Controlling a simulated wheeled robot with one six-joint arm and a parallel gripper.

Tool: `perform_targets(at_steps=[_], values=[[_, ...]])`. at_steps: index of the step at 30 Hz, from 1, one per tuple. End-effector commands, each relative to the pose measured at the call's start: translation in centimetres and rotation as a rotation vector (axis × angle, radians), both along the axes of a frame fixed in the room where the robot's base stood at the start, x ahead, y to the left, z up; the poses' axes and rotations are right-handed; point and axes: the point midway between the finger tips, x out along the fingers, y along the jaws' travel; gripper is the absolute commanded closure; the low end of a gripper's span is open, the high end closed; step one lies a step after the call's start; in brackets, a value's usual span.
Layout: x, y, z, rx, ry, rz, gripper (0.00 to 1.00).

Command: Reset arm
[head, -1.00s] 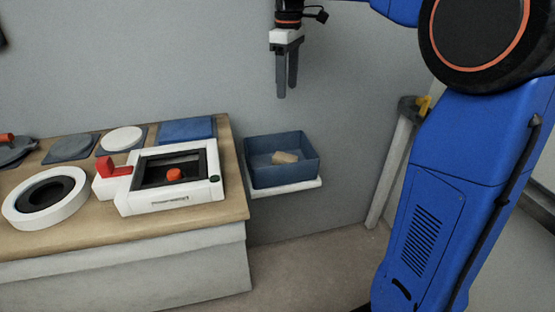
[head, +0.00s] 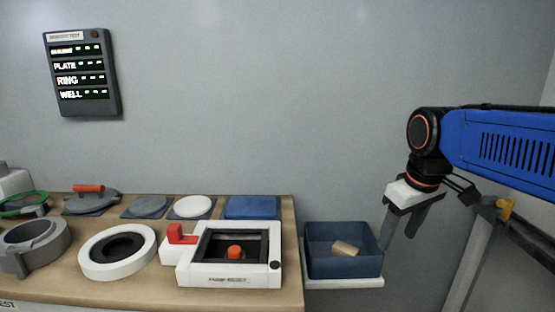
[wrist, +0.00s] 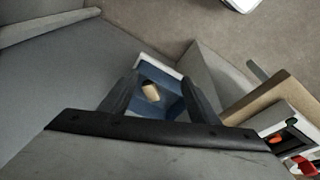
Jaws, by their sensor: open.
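My gripper (head: 402,232) hangs at the right side of the head view, just right of and above the blue bin (head: 318,266). Its two fingers are apart with nothing between them. In the wrist view my gripper (wrist: 160,95) shows both dark fingers spread, with the blue bin (wrist: 172,103) beyond them. A tan block (head: 345,248) lies inside the bin, and it also shows in the wrist view (wrist: 151,92). My blue arm reaches in from the right edge of the head view.
A status panel (head: 80,72) hangs on the wall.

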Motion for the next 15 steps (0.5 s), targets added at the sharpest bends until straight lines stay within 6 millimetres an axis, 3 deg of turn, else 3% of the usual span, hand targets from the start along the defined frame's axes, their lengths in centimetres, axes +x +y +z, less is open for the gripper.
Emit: perform_targets(at_steps=[9, 15], values=[[-8.1, -1.3, -5.7, 0.055, -0.098, -0.207, 0.44], [-11.8, -1.7, -9.3, 0.092, -0.150, -0.317, 0.44]])
